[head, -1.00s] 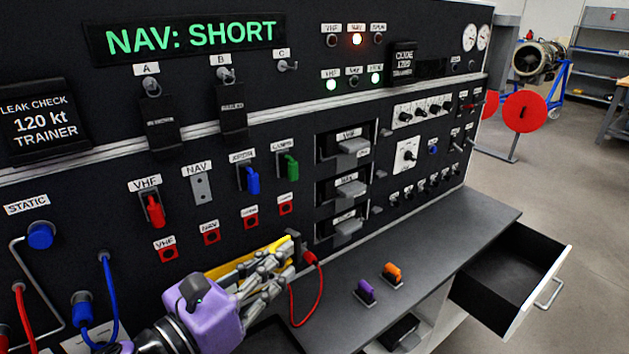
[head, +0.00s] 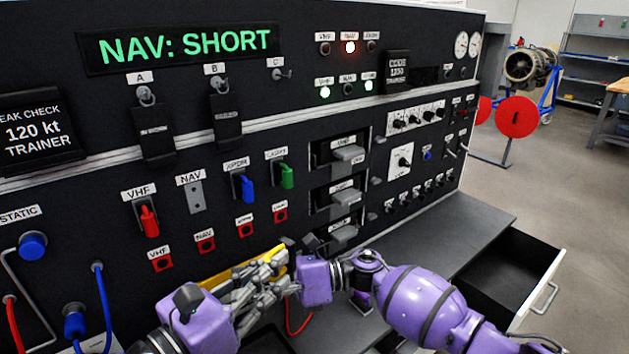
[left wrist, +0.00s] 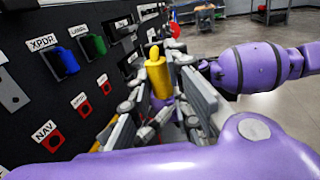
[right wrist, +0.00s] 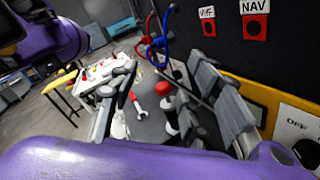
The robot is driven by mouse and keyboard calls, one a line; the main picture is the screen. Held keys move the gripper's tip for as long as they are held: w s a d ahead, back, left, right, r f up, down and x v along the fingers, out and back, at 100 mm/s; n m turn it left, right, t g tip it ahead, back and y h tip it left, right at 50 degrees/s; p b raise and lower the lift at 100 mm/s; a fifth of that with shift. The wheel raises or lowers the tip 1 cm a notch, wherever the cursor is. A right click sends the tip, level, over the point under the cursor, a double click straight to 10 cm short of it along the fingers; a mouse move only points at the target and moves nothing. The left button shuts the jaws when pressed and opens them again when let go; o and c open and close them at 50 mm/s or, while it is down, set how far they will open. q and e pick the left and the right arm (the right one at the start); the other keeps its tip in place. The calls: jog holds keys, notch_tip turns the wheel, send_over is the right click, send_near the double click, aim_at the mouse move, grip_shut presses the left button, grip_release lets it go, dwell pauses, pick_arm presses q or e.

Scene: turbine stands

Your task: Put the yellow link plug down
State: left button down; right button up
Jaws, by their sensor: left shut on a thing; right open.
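The yellow link plug (left wrist: 160,80) shows in the left wrist view as a yellow cylinder with a narrow tip. My left gripper (left wrist: 166,72) is shut on it. In the head view my left gripper (head: 264,274) is low in front of the black panel, below the red sockets. The fingers of both hands overlap there, and I cannot tell the plug apart. My right gripper (right wrist: 168,75) is open, with no thing clearly between its fingers. In the head view its purple hand (head: 315,278) faces the left gripper, very close to it.
A yellow-edged plate (right wrist: 257,100) is on the panel beside my right fingers. The grey bench top (head: 440,235) is clear towards the right. An open drawer (head: 515,280) juts out there. A red lead (head: 297,320) hangs below the hands. A red-topped object (right wrist: 162,89) and a wrench (right wrist: 139,106) show in the right wrist view.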

jog(key=w+d+r+n+g+h, duration=0.35)
jog(key=d+n+h, duration=0.2)
jog(key=n, duration=0.25)
jog(key=n+h, duration=0.7)
send_near(288, 239)
jog(key=f, duration=0.1)
jog(key=shift+g, duration=0.35)
jog(key=x, duration=1.1)
jog(key=shift+w+a, duration=0.2)
jog(key=c, duration=1)
jog(key=o, duration=1)
jog(key=shift+w+r, duration=0.1)
